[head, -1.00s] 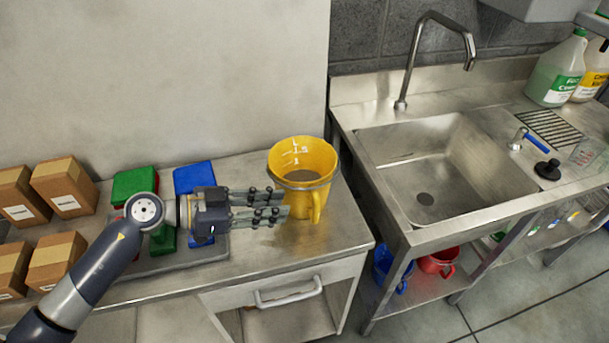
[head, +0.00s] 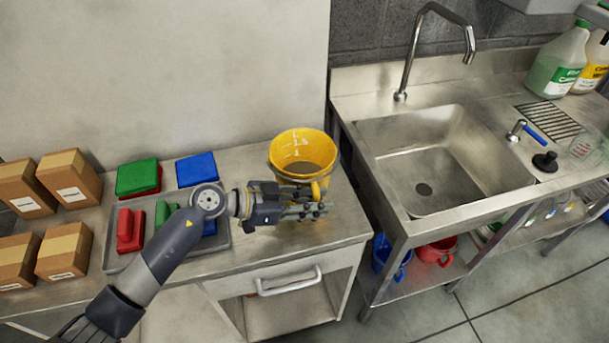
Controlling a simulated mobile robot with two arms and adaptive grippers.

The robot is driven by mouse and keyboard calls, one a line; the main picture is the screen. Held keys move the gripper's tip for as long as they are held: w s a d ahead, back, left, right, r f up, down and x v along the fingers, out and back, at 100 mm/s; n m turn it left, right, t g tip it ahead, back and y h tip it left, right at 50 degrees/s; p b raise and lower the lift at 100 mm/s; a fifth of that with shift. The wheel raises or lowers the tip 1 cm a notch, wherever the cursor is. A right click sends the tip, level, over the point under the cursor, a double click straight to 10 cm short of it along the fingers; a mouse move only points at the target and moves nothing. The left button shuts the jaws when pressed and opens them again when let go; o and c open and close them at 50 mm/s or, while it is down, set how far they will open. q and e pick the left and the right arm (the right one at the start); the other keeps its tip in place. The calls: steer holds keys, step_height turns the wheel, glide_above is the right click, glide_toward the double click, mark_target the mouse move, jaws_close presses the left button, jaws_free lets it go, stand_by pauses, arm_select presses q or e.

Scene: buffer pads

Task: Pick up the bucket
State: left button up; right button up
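The yellow bucket (head: 284,151) stands near the right end of the metal counter, with its open top showing and white marks inside. Its handle faces the front, towards me. My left gripper (head: 322,203) reaches in from the left, level, with its fingers across the front of the bucket at the handle. The fingers hide the lower handle and part of the bucket's front. I cannot tell whether they are closed on the handle or only around it. My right gripper is not in view.
A grey tray (head: 113,258) with red, green and blue pads lies left of the bucket. Several cardboard boxes (head: 70,177) stand further left. A metal sink (head: 423,190) is to the right. A blue and a red bucket (head: 436,252) sit on the shelf below it.

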mark_target(316, 193)
arm_select(q)
steer(key=shift+w+d+f, duration=0.1)
steer(key=shift+d, duration=0.1)
jaws_close()
steer(key=shift+r, duration=0.35)
steer(key=shift+r, duration=1.25)
steer(key=s+a+r, duration=0.1)
steer(key=s, duration=0.6)
steer(key=s+a+r, duration=0.1)
steer(key=s+a, duration=0.1)
steer(key=s, duration=0.6)
steer(key=shift+s+a+b, duration=0.2)
steer(key=shift+a+b, duration=0.05)
steer(key=shift+b, duration=0.1)
